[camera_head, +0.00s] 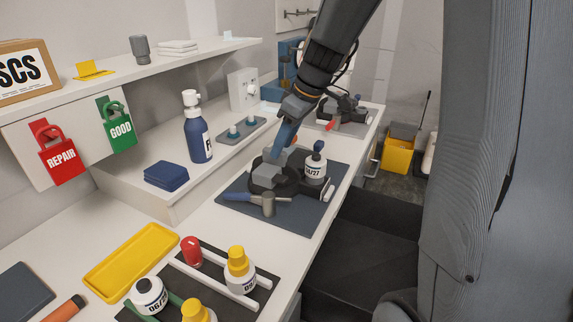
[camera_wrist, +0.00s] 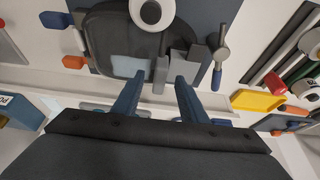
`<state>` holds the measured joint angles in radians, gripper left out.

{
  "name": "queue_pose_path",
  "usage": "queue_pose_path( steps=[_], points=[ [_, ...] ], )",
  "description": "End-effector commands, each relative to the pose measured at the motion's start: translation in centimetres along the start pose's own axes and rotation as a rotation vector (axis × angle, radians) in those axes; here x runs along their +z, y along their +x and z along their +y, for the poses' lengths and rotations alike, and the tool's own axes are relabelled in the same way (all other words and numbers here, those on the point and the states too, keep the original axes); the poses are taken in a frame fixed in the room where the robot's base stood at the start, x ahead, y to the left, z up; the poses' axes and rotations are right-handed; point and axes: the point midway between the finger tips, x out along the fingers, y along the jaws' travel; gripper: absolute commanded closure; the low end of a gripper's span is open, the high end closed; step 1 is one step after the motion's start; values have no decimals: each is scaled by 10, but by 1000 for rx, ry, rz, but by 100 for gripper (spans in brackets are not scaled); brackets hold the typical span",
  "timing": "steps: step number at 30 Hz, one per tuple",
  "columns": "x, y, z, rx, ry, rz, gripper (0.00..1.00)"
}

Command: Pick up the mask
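The likely mask is a black piece with grey blocks (camera_head: 268,174) on the dark blue mat (camera_head: 240,206) in the head view. In the wrist view, its dark body (camera_wrist: 105,35) shows a pale panel, with grey parts near my fingers. My gripper (camera_head: 279,150) is just above it, pointing down. In the wrist view, my gripper (camera_wrist: 157,85) has its two blue fingers apart, with a grey part showing between them; I cannot tell if they touch it. The arm hides some of the piece in the head view.
A dark-capped white bottle (camera_head: 316,166) stands close on the right. A blue-handled hammer (camera_head: 267,203) lies in front. A blue spray bottle (camera_head: 197,130) and folded blue cloths (camera_head: 166,176) are to the left. A yellow tray (camera_head: 131,260) and several bottles are nearer.

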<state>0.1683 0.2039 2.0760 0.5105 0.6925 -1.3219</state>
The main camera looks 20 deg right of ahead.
Motion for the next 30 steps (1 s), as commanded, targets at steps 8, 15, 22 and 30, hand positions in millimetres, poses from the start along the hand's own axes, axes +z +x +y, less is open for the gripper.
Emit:
queue_pose_path(
  steps=[8,15,22,30],
  points=[
    [-1,22,-1,-1,-1,0,61],
    [-1,22,-1,0,-1,0,69],
    [-1,21,-1,0,-1,0,100],
    [-2,20,0,2,-2,2,100]
  ],
)
